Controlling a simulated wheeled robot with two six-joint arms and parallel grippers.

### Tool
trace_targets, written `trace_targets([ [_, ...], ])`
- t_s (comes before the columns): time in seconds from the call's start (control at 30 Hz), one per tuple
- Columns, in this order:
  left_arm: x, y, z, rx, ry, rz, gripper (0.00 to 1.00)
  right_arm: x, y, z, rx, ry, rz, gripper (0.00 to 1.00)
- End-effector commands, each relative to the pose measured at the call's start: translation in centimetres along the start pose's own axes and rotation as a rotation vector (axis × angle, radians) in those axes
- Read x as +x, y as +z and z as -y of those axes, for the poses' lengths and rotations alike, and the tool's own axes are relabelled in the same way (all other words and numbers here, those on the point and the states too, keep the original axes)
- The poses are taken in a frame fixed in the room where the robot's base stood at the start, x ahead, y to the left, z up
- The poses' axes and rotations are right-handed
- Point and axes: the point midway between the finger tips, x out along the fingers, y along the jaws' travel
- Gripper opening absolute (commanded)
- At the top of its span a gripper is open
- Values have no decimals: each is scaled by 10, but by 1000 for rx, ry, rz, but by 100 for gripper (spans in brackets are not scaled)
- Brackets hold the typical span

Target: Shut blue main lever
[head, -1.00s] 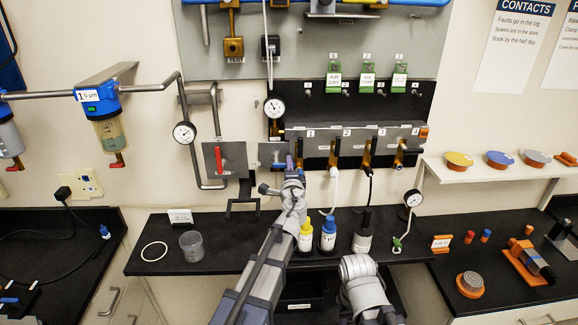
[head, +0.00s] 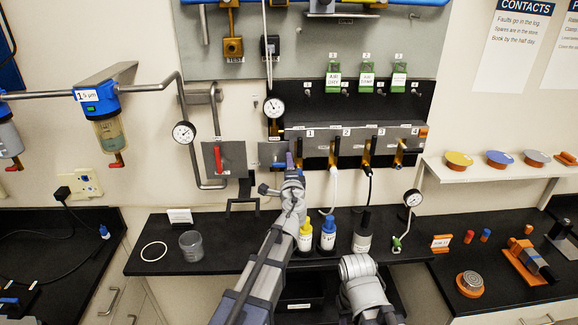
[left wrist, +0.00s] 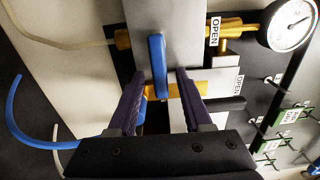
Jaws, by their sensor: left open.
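The blue lever (left wrist: 157,64) stands in the left wrist view in front of a grey plate (left wrist: 186,20). My left gripper (left wrist: 161,82) is open, with its purple fingers on either side of the lever's lower end. A gap shows between the lever and each finger. In the head view my left gripper (head: 291,165) is at the right edge of the small grey plate (head: 270,152) and hides most of the lever. My right arm shows low in the head view, but its gripper is not visible.
A red lever (head: 218,158) on a grey plate is to the left. A gauge (head: 274,107) is above, and a row of black-handled valves (head: 334,150) is to the right. Bottles (head: 328,236) stand on the black shelf below. OPEN labels (left wrist: 214,32) are beside the lever.

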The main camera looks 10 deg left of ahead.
Motion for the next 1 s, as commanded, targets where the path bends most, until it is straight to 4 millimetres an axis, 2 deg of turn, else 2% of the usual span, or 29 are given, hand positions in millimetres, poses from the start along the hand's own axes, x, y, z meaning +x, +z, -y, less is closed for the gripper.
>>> trace_targets([
  [0.17,-19,0,0,0,0,-1,50,0,0,0,0,0,0,50],
  [0.5,-72,0,0,0,0,-2,50,0,0,0,0,0,0,50],
  [0.6,-77,0,0,0,0,-1,50,0,0,0,0,0,0,50],
  [1.0,-76,0,0,0,0,-1,50,0,0,0,0,0,0,50],
])
